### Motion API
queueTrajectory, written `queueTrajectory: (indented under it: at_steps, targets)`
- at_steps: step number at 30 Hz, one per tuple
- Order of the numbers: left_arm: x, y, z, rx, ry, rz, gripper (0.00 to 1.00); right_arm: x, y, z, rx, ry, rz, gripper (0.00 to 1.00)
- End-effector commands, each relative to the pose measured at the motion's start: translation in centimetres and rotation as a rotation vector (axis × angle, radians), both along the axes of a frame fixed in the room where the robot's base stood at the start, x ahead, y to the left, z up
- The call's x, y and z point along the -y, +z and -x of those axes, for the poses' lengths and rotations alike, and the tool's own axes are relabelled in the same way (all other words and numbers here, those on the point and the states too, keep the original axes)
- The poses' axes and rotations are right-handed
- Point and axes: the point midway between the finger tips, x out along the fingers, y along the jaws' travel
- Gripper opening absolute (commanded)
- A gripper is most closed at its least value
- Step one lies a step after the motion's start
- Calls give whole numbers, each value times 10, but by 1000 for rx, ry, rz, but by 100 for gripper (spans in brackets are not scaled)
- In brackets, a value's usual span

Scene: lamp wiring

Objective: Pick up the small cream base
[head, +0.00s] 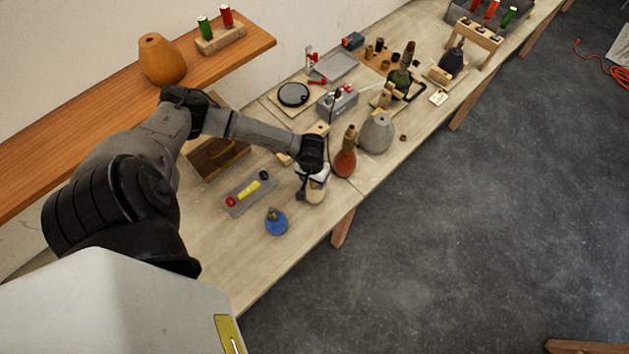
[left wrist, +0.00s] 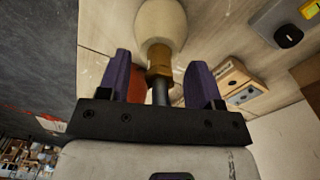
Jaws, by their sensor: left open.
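The small cream base (head: 316,191) stands on the workbench under my left gripper (head: 312,174), which partly hides its top in the head view. In the left wrist view, the rounded cream body of the base (left wrist: 161,22) and its brass-coloured neck (left wrist: 159,60) show between the two fingers of my left gripper (left wrist: 160,78). The fingers are apart, one on each side of the neck, with visible gaps. A dark grey stem runs from the neck toward the palm. My right gripper is in neither view.
A red-orange base (head: 345,160) stands close to the right of the cream one, with a grey base (head: 377,134) beyond. The bench's front edge (head: 345,220) is close.

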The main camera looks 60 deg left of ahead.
Motion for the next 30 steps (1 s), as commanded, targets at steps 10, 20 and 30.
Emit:
queueTrajectory:
  at_steps: [10,20,30]
  targets:
    - [0,0,0,0,0,0,44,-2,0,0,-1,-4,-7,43]
    - [0,0,0,0,0,0,13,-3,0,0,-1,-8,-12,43]
    - [0,0,0,0,0,0,0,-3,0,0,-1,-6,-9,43]
